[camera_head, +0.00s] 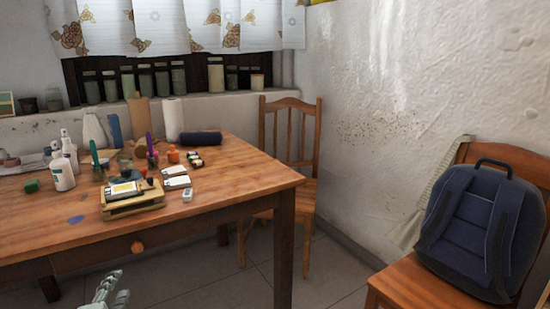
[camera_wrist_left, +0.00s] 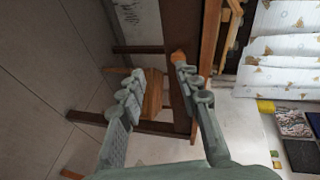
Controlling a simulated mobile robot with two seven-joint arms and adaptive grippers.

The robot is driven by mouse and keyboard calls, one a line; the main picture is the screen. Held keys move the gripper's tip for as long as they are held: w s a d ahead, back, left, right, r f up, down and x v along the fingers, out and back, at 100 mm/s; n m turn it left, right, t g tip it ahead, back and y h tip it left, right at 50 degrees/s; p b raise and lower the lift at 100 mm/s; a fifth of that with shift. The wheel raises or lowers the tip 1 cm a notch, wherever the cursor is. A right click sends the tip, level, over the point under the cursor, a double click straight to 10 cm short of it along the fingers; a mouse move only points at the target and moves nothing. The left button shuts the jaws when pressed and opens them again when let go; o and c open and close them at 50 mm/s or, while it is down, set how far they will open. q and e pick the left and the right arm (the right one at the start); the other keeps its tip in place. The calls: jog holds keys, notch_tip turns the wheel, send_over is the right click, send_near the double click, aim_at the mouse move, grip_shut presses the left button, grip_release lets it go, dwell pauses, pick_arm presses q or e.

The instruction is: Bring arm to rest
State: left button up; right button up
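My left gripper (camera_head: 108,292) shows at the bottom edge of the head view, low in front of the wooden table (camera_head: 235,178). In the left wrist view the two fingers of my left gripper (camera_wrist_left: 160,88) stand apart with nothing between them. Beyond them that view shows the floor, a wooden chair and the table edge, turned sideways. The gripper looks clear of the table. My right gripper is in neither view.
The table holds bottles, a paper roll (camera_head: 173,119), a dark cylinder (camera_head: 201,138) and a small wooden tray (camera_head: 133,207). A wooden chair (camera_head: 309,190) stands behind it. A blue backpack (camera_head: 470,225) sits on another chair at right. The tiled floor (camera_head: 240,281) between is free.

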pick_arm(q)
jog(key=s+d+f+n+g, duration=0.2)
jog(key=s+f+n+g, duration=0.2)
jog(key=s+f, duration=0.4)
jog(key=s+d+f+n+g+h, duration=0.1)
jog(key=s+d+f+n+g, duration=0.1)
jog(key=s+f+n+g, duration=0.2)
jog(key=s+d+f+n+g+h, duration=0.1)
jog(key=s+f+n+g, duration=0.3)
jog(key=s+f, duration=0.7)
notch_tip(320, 180, down, 3)
jog(key=shift+s+d+r+p, duration=0.15)
jog(key=shift+s+d+p, duration=0.25)
jog(key=shift+d, duration=0.4)
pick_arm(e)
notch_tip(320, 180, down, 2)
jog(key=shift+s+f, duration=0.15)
pick_arm(q)
jog(key=shift+w, duration=0.1)
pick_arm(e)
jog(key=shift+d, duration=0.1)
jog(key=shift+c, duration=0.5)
pick_arm(q)
jog(key=shift+a, duration=0.1)
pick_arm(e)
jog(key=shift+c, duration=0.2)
